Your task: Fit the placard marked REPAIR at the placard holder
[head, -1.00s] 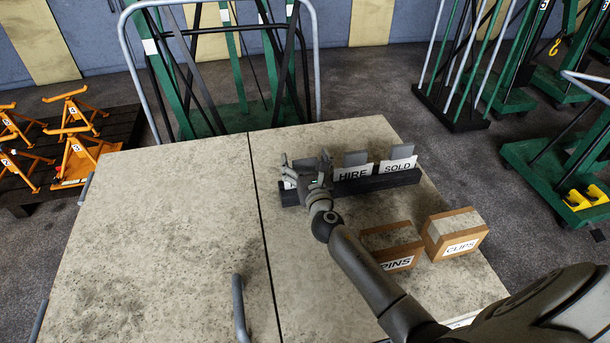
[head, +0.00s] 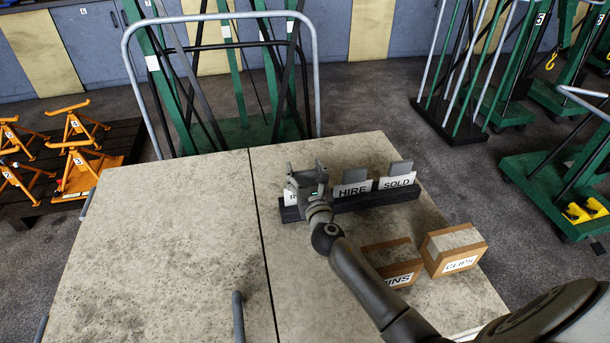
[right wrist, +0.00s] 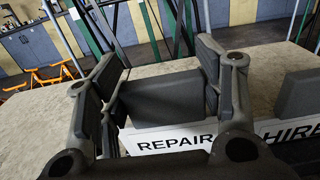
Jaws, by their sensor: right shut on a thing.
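The REPAIR placard is a white plate with black letters and a grey tab on top. It shows large in the right wrist view (right wrist: 165,138), and in the head view only its left end (head: 290,198) is clear of my gripper. It stands at the left end of a dark rack (head: 375,201). My right gripper (head: 307,175) is shut on its grey tab (right wrist: 167,98), with one finger on each side. I cannot tell whether the placard is lifted off the rack. I cannot pick out a separate placard holder. My left gripper is out of view.
HIRE (head: 351,190) and SOLD (head: 397,181) placards stand to the right in the rack. Boxes marked PINS (head: 398,281) and CLIPS (head: 460,263) stand in front. The left table top (head: 170,240) is clear. A tubular rail (head: 316,75) rises behind.

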